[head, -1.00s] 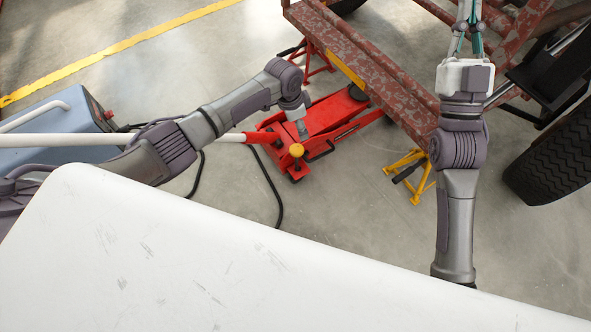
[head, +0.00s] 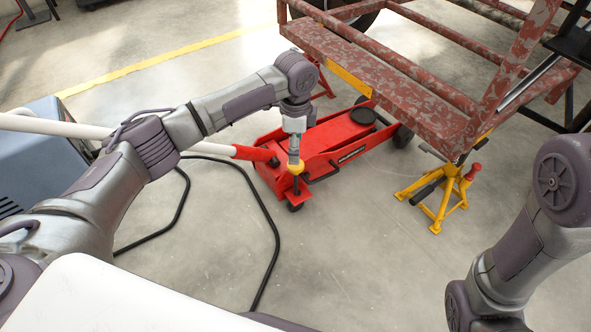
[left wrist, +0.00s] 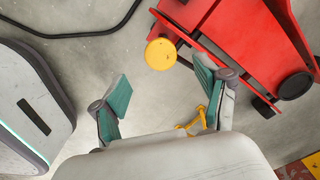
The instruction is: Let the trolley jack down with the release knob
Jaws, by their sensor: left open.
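The red trolley jack (head: 325,145) sits on the floor by the near end of the rusty chassis (head: 400,85). Its round black saddle (head: 363,116) shows near the chassis edge. The yellow release knob (head: 296,168) stands at the jack's near end; it also shows in the left wrist view (left wrist: 160,54). My left gripper (head: 294,157) is just above the knob in the head view. In the left wrist view its teal-padded fingers (left wrist: 160,88) are spread apart, with the knob beyond the gap and nothing held. My right arm is at the right, its gripper out of view.
The jack's long white handle (head: 60,126) runs left past my left arm. A blue-grey box (head: 40,160) stands at the left. A black hose (head: 262,215) lies on the floor. A yellow stand (head: 440,195) is right of the jack.

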